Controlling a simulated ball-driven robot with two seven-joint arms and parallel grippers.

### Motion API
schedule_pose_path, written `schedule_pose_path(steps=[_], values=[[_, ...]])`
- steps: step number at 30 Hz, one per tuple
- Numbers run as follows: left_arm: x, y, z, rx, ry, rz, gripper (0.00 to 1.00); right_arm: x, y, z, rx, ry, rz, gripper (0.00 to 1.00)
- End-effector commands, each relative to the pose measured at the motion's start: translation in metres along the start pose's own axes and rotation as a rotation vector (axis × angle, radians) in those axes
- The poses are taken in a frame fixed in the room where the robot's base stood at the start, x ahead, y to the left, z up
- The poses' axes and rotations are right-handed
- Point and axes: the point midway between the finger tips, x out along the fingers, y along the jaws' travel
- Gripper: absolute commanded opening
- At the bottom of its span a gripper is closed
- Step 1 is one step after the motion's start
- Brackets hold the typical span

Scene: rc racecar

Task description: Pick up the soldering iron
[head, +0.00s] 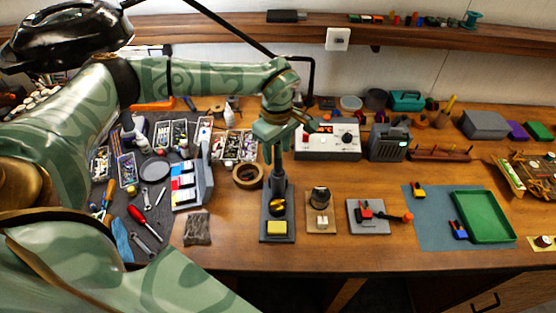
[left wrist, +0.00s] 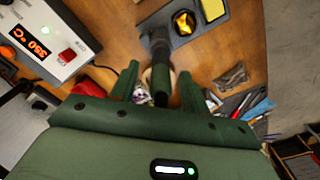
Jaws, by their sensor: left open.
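The soldering iron (left wrist: 160,78) is dark and stands upright in its grey stand (head: 265,215), which has a yellow sponge and brass wool in its base. The stand also shows in the left wrist view (left wrist: 212,28). My left gripper (head: 277,140) is over the stand, at the top of the iron. In the left wrist view, its two green fingers (left wrist: 159,80) are open, one on each side of the iron's dark handle, with gaps visible. In the head view the gripper hides much of the handle. My right gripper is not in view.
A white soldering station (head: 327,146) with a red display stands behind and right of the stand. A tape roll (head: 247,176) lies left of it. Small fixtures (head: 320,212) stand to the right. A dark mat (head: 140,205) with tools lies at the left.

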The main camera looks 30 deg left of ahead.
Motion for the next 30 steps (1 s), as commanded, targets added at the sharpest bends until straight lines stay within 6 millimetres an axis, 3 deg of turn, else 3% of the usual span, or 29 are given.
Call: schedule_pose_path(steps=[2, 7, 20, 26, 30], values=[[0.000, 0.000, 0.000, 0.000, 0.000, 0.000, 0.46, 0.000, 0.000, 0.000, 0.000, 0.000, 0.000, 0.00], [0.000, 0.000, 0.000, 0.000, 0.000, 0.000, 0.02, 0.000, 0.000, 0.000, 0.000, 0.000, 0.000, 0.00], [-0.007, 0.000, -0.001, 0.000, 0.001, 0.001, 0.00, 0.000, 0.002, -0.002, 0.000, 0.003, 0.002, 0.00], [-0.036, 0.001, 0.000, 0.000, 0.001, 0.003, 0.00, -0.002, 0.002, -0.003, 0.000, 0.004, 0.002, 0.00], [-0.067, 0.001, -0.001, 0.000, 0.002, 0.004, 0.00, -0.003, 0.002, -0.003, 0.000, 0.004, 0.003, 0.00]])
